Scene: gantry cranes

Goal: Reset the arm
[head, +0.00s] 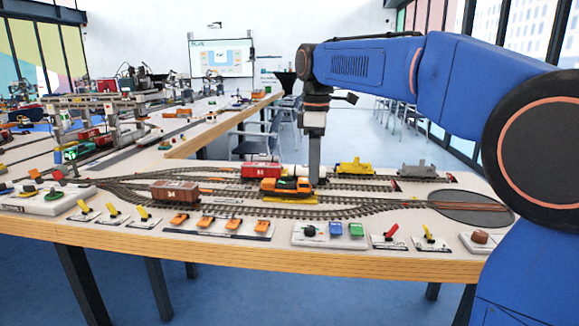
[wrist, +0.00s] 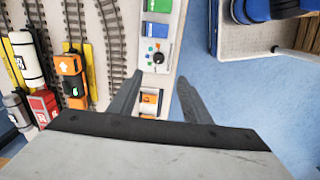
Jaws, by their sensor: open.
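My gripper (head: 314,160) hangs pointing down over the train table (head: 120,236), beside the orange and black locomotive (head: 286,187) in the head view. In the wrist view my gripper (wrist: 159,78) has its two fingers spread apart with nothing held between them. Orange control pieces (wrist: 149,100) show beyond the gap between the fingers. The same locomotive (wrist: 70,78) stands on a track left of the fingers in the wrist view. My blue arm (head: 370,66) reaches in from the right side of the head view, bent at the elbow.
A red wagon (head: 261,172), a yellow locomotive (head: 355,167) and a grey locomotive (head: 418,170) stand on the rear tracks. A brown wagon (head: 175,191) is at left. Levers and a button panel (head: 325,235) line the front edge. A turntable (head: 460,207) is at right.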

